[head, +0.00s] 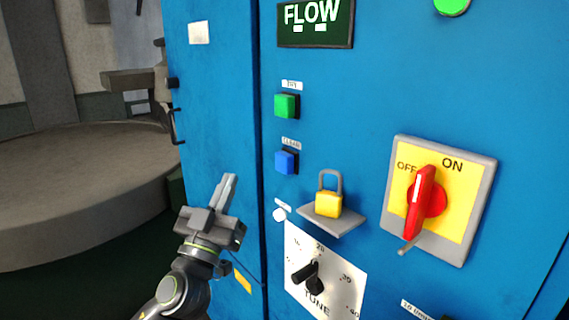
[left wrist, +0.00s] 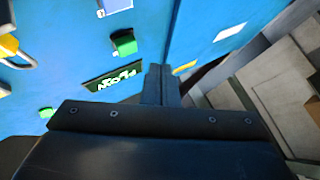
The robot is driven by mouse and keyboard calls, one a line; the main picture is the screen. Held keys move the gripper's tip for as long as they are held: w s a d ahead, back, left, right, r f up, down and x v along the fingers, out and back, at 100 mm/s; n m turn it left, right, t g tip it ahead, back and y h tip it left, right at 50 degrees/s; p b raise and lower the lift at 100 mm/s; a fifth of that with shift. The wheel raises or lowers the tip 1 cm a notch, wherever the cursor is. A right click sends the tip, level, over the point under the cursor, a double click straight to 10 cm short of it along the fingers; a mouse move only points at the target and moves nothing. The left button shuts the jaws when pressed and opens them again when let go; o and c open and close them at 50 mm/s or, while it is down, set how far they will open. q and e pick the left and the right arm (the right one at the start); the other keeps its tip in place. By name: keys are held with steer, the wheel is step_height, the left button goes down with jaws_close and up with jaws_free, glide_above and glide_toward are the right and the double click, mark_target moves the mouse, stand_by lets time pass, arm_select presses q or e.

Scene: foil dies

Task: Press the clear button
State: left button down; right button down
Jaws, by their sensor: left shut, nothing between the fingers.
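The clear button is a square blue button (head: 286,161) under a small "CLEAR" label on the blue cabinet front, in the head view. My left gripper (head: 229,183) is shut and empty. It appears to the left of and a little below the button in the head view, with a visible gap between them. In the left wrist view the shut fingers (left wrist: 160,78) point toward the cabinet, near its vertical seam. A blue block with a pale label at the top edge of that view is partly cut off. My right gripper is not in view.
A green button (head: 286,105) sits above the blue one, below the FLOW sign (head: 316,23). A yellow padlock (head: 328,204) on a small shelf, a TUNE dial (head: 308,276) and a red switch (head: 425,201) are lower and to the right. A round platform (head: 80,180) stands left.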

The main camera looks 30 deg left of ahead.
arm_select(q)
steer(key=p, duration=0.2)
glide_toward(277, 157)
step_height(277, 157, up, 3)
steer(key=w+a, duration=0.2)
steer(key=shift+w+d+r, duration=0.25)
steer(key=shift+w+d, duration=0.1)
steer(key=shift+w, duration=0.4)
stand_by(1.5)
steer(key=shift+w+d+b, duration=0.15)
steer(key=shift+w+b, duration=0.15)
steer(key=shift+w, duration=0.1)
steer(key=shift+w+d, duration=0.15)
steer(key=shift+w, duration=0.25)
stand_by(0.7)
steer(key=shift+s+b, duration=0.1)
steer(key=shift+b, duration=0.2)
steer(key=shift+s+a, duration=0.3)
steer(key=shift+s, duration=0.45)
